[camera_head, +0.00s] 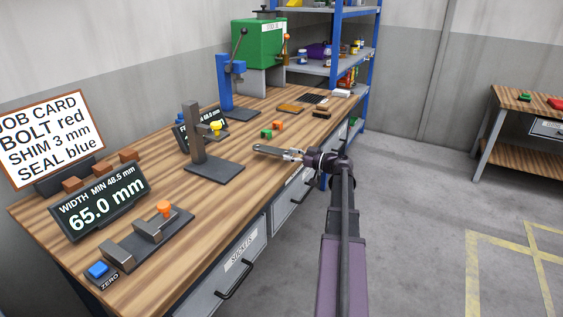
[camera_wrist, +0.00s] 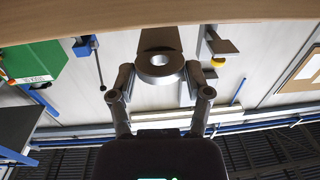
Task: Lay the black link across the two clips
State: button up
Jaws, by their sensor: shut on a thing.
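My gripper (camera_head: 298,155) reaches over the bench's front edge, shut on a long grey link (camera_head: 268,150). The link points left over the bench top, and I cannot tell whether it touches it. In the wrist view the link's round eye (camera_wrist: 143,70) lies between the fingertips of my gripper (camera_wrist: 160,84). The link looks dark grey rather than black. I cannot pick out the two clips for certain; small green (camera_head: 266,133) and orange (camera_head: 278,125) pieces lie on the bench beyond the link.
The wooden bench (camera_head: 215,205) carries a grey post stand (camera_head: 197,135) left of the link, a blue press (camera_head: 227,80) behind, and a gauge (camera_head: 150,240) with a 65.0 mm display (camera_head: 105,203) at the front. A dark block (camera_head: 321,114) lies farther back. Open floor lies right.

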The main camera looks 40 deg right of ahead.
aim_at(281, 162)
jog(key=shift+w+a, duration=0.2)
jog(key=shift+w, duration=0.35)
jog(key=shift+w, duration=0.1)
jog(key=shift+w+a, duration=0.15)
jog(key=shift+w, duration=0.1)
jog(key=shift+w+a+f+b, duration=0.2)
jog(key=shift+w+f+b, duration=0.2)
jog(key=shift+w, duration=0.1)
jog(key=shift+w+a+f+b, duration=0.2)
jog(key=shift+w+f+b, duration=0.15)
jog(key=shift+w, duration=0.1)
jog(key=shift+f+b, duration=1)
jog(key=shift+f, duration=0.1)
jog(key=o, duration=1.3)
jog(key=shift+o, duration=0.2)
jog(key=shift+f, duration=0.1)
jog(key=v, duration=1.4)
